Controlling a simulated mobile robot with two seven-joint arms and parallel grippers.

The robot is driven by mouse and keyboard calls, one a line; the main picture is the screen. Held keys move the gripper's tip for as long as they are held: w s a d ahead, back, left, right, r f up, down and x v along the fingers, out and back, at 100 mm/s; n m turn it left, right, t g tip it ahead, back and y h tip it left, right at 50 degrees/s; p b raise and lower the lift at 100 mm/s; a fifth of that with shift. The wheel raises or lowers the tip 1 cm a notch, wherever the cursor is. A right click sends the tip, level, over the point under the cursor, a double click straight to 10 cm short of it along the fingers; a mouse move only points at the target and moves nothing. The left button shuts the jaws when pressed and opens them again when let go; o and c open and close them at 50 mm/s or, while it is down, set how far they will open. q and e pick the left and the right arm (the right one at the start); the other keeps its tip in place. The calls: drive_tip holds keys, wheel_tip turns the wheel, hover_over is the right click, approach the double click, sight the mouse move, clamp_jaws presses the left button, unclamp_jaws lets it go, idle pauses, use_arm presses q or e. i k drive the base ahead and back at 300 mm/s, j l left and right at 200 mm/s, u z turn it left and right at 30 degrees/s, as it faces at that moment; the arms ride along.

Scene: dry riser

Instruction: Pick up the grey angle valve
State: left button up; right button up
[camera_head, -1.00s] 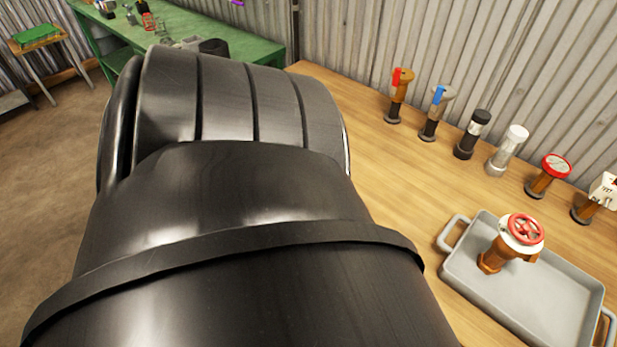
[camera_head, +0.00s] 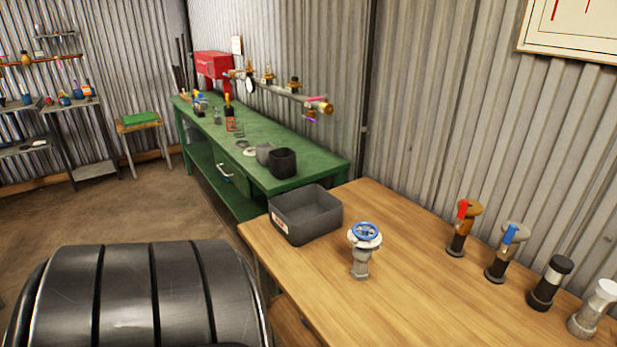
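A grey angle valve (camera_head: 361,265) with a blue handwheel on top stands upright on the wooden table (camera_head: 410,297), near its left end. It is just right of a dark grey open bin and apart from it. Neither of my grippers shows in the head view. A large black arm link of mine fills the lower left and does not cover the valve.
The dark bin (camera_head: 306,215) sits at the table's left back corner. Several fittings stand in a row along the right back, including a red-lever valve (camera_head: 463,228) and a blue-lever valve (camera_head: 508,252). A green bench (camera_head: 310,170) stands behind. The table's middle is clear.

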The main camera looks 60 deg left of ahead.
sight(364, 255)
drive_tip(key=u, duration=0.4)
drive_tip(key=i+u, duration=0.1)
drive_tip(key=u, duration=0.7)
drive_tip(key=i+u, duration=0.15)
drive_tip(key=u, duration=0.3)
